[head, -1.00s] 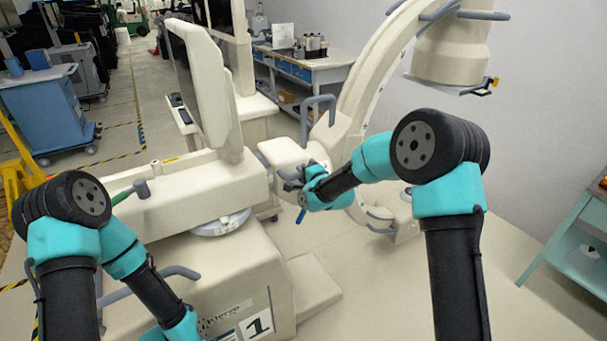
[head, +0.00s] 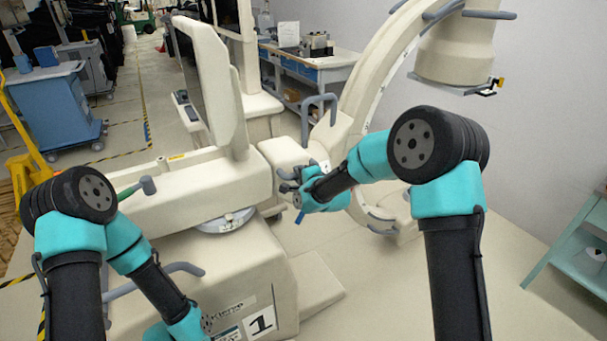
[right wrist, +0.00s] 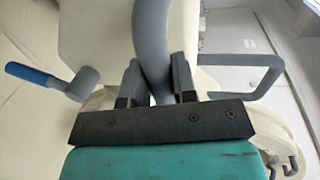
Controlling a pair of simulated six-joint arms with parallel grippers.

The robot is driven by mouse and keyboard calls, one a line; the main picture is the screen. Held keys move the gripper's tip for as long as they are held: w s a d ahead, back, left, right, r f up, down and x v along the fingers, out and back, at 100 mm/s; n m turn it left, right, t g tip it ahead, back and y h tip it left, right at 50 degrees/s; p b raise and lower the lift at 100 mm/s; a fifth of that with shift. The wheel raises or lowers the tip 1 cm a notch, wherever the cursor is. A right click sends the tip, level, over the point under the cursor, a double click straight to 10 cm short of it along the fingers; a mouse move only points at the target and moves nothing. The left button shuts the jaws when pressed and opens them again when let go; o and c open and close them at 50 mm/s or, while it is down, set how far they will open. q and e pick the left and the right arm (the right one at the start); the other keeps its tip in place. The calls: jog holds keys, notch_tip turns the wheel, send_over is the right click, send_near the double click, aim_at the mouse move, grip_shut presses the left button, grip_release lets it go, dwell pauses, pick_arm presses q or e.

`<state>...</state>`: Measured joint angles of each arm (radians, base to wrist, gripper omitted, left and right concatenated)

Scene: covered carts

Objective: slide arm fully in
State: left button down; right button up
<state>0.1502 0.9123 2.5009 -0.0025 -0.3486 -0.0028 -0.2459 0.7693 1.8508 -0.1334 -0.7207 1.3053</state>
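The C-arm machine's cream sliding arm (head: 283,154) sticks out from the horizontal housing (head: 190,190) toward the big curved C (head: 375,75). My right gripper (head: 287,181) is at the near side of this arm. In the right wrist view, its two dark fingers (right wrist: 157,85) close on either side of a thick grey handle (right wrist: 152,40), which runs up between them. A lever with a blue grip (right wrist: 30,74) shows left of the fingers; its blue tip shows below the gripper in the head view (head: 301,216). My left arm reaches down at lower left; its fingers are out of frame.
A grey loop handle (head: 319,108) stands up behind the sliding arm. A green-handled lever (head: 138,187) is on the housing's left. The cart base (head: 235,275) carries a "1" label. A teal table (head: 575,245) stands at right; open floor lies between.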

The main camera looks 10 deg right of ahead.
jog(key=o, duration=0.4)
jog(key=shift+w+d, duration=0.1)
jog(key=shift+w, duration=0.1)
jog(key=shift+o, duration=0.2)
jog(key=shift+s+d, duration=0.1)
jog(key=shift+d, duration=0.05)
jog(key=shift+s, duration=0.1)
jog(key=v, duration=1.7)
jog(key=shift+r, duration=0.1)
dwell(0.6)
